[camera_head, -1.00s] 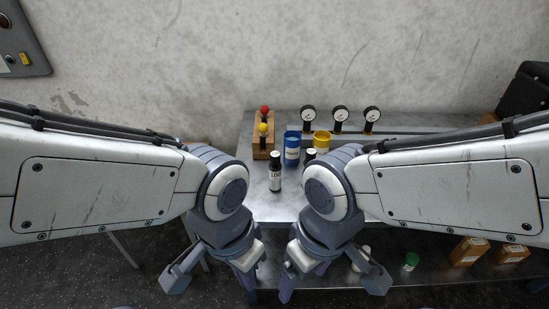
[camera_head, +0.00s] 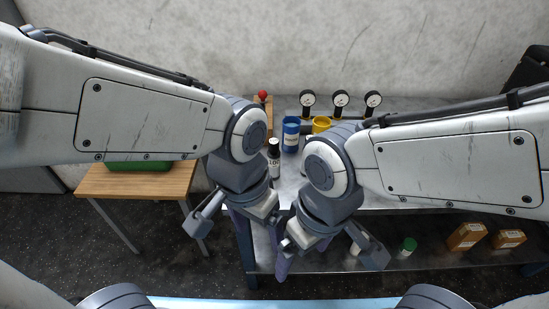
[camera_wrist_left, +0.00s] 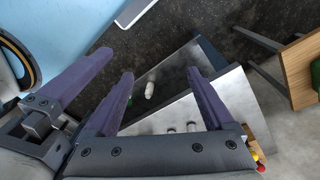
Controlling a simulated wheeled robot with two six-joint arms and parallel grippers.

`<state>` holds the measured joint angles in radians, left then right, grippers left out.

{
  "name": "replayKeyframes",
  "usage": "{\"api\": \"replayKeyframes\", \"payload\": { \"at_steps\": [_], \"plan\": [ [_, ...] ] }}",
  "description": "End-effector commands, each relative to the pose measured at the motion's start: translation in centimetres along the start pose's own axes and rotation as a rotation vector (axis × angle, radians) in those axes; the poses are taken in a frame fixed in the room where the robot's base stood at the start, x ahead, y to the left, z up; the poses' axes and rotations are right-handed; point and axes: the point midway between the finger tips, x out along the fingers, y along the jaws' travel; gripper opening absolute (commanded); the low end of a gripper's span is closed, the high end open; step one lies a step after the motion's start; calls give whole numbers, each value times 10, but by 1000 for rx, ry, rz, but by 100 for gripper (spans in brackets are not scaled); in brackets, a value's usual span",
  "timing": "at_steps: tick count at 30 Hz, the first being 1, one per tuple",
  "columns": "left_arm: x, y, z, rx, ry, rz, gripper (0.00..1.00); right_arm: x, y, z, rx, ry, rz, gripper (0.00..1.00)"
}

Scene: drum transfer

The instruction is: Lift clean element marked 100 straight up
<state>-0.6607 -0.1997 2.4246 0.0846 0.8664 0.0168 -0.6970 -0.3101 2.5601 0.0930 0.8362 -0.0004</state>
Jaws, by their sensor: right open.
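The element marked 100 (camera_head: 274,158), a small white-labelled bottle with a black cap, stands upright on the steel bench (camera_head: 291,186). My left gripper (camera_head: 253,226) hangs on the near side of the bench, pointing down, apart from the element. In the left wrist view its purple fingers (camera_wrist_left: 163,100) are spread with nothing between them. My right gripper (camera_head: 298,262) hangs beside it, lower in the picture, open and holding nothing that I can see.
Behind the element stand a blue container (camera_head: 291,136), a yellow container (camera_head: 321,125) and gauges (camera_head: 340,101). A red knob (camera_head: 262,95) shows at left. The lower shelf (camera_head: 385,276) holds a green-capped bottle (camera_head: 408,247) and boxes (camera_head: 466,237). A wooden table (camera_head: 134,182) stands left.

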Motion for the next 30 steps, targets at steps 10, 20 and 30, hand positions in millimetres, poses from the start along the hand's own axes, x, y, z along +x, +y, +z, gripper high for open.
{"api": "replayKeyframes", "payload": {
  "at_steps": [10, 20, 30],
  "plan": [
    [-10, -64, -188, -223, -22, -39, 86, -20, -2, -1, 0, 0, 0, 100],
    [38, -151, -286, -399, -34, -72, 86, -32, -2, -2, 0, 0, 0, 100],
    [75, -169, -296, -430, -38, -77, 86, -38, -3, -2, 0, 0, 0, 100]
  ]
}}
